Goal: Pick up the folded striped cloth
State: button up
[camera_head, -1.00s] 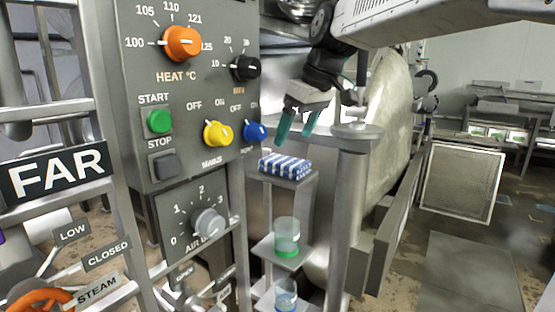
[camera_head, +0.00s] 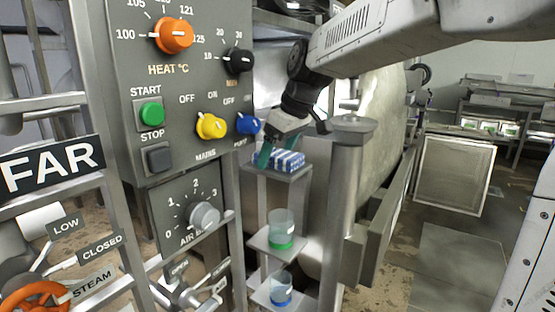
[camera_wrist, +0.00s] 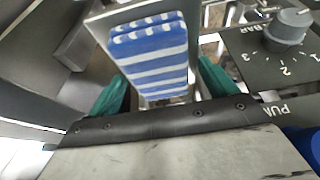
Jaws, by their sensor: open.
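The folded striped cloth (camera_head: 290,160), blue and white, lies on a small grey top shelf (camera_head: 283,174) beside the control panel. It also shows in the wrist view (camera_wrist: 150,55), lengthwise between my green fingertips. My gripper (camera_head: 275,157) points down at the cloth, with one green finger in front of the cloth's left part in the head view. In the wrist view my gripper (camera_wrist: 160,90) is open, one finger on each side of the cloth. I cannot tell whether the fingers touch it.
The control panel (camera_head: 190,80) with knobs and buttons stands close to the left. A metal post (camera_head: 345,200) stands to the right of the shelf. Lower shelves hold a green-based cup (camera_head: 281,230) and a blue-based cup (camera_head: 280,288). A blue knob (camera_head: 248,123) is near my gripper.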

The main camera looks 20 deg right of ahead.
aim_at(280, 153)
jog(key=shift+f, duration=0.15)
jog(key=c, duration=1.1)
jog(key=r, duration=0.7)
jog(key=shift+s+d+r, duration=0.2)
jog(key=shift+s+r, duration=0.1)
jog(key=shift+r, duration=0.05)
jog(key=s+d, duration=0.3)
jog(key=s, duration=0.2)
jog(key=s+d, duration=0.4)
jog(key=s, duration=0.1)
jog(key=s+d, duration=0.4)
jog(key=s, duration=0.1)
jog(key=shift+s+d+f, duration=0.15)
jog(key=shift+s+f, duration=0.05)
jog(key=shift+s, duration=0.15)
jog(key=shift+o, duration=0.5)
